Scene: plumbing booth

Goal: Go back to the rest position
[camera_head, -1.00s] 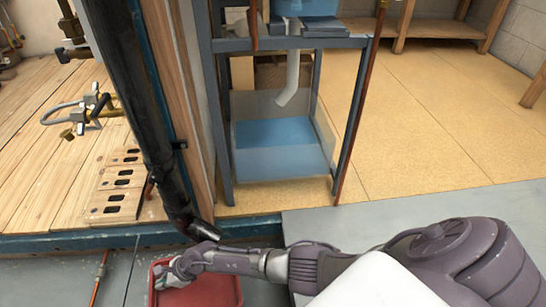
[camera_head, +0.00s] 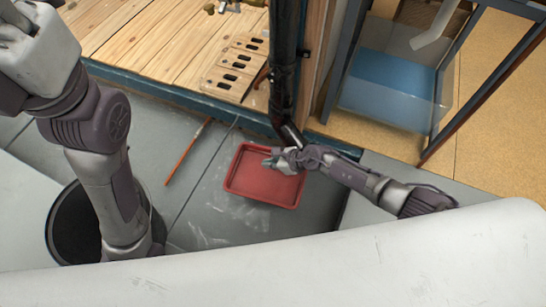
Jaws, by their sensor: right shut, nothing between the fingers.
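My right gripper (camera_head: 272,162) is shut and empty. It hangs over or in the red tray (camera_head: 248,197) on the grey floor, and its arm comes in from the right. I cannot tell whether the fingertips touch the tray. My left arm shows at the left, bent, but its gripper is outside the picture.
A black pipe (camera_head: 283,70) stands upright just behind the tray, with its lower end close to my right arm. A wooden platform (camera_head: 140,38) with a blue edge lies behind. A blue basin (camera_head: 390,92) in a metal frame stands at right. An orange-brown rod (camera_head: 188,152) lies left of the tray.

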